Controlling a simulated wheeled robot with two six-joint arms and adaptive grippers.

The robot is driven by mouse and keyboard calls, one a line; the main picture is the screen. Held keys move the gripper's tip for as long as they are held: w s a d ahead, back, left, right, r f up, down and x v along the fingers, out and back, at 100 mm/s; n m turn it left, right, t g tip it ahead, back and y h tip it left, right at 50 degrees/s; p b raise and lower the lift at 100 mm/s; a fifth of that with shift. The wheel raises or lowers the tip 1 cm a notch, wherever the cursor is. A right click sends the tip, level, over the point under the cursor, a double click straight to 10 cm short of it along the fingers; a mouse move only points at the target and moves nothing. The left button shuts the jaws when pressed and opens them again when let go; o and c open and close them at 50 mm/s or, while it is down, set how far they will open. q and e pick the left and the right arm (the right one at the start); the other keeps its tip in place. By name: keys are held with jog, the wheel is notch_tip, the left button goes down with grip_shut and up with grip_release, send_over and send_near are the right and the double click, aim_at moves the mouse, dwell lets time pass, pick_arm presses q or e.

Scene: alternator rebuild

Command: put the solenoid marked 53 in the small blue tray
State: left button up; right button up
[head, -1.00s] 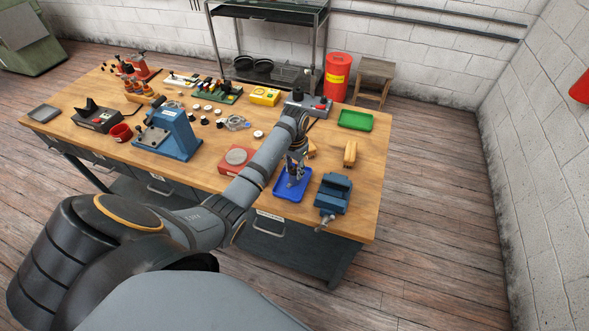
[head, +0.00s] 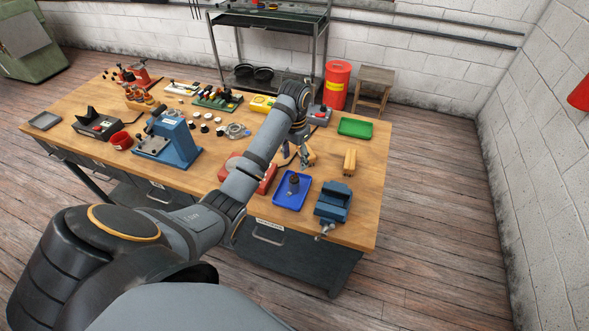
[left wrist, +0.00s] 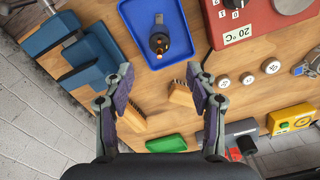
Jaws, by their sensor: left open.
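The small blue tray (head: 280,199) lies near the front right of the workbench, left of the blue vise. A dark cylindrical solenoid (head: 293,184) with a copper-coloured tip stands inside it; its marking cannot be read. The left wrist view shows the blue tray (left wrist: 178,17) at the top with the solenoid (left wrist: 158,45) in it, touching nothing of mine. My left gripper (head: 297,157) is above the bench behind the tray, apart from the solenoid. In the left wrist view the left gripper (left wrist: 160,92) has its fingers wide apart with nothing between them. My right gripper is not in view.
The blue vise (head: 333,201) stands right of the tray. A red device (head: 262,178) is to its left, partly behind my arm. Wooden brushes (head: 350,162) and a green tray (head: 355,127) lie behind. Several small round parts (head: 205,118) sit mid-bench.

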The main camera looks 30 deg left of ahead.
pick_arm(q)
notch_tip(320, 180, up, 3)
jog(key=shift+s+f+p, duration=0.1)
jog(key=shift+f+p, duration=0.1)
jog(key=shift+p, duration=0.5)
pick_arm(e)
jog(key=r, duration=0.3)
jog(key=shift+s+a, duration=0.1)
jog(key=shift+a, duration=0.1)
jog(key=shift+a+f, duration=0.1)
pick_arm(q)
jog(key=shift+f, duration=0.1)
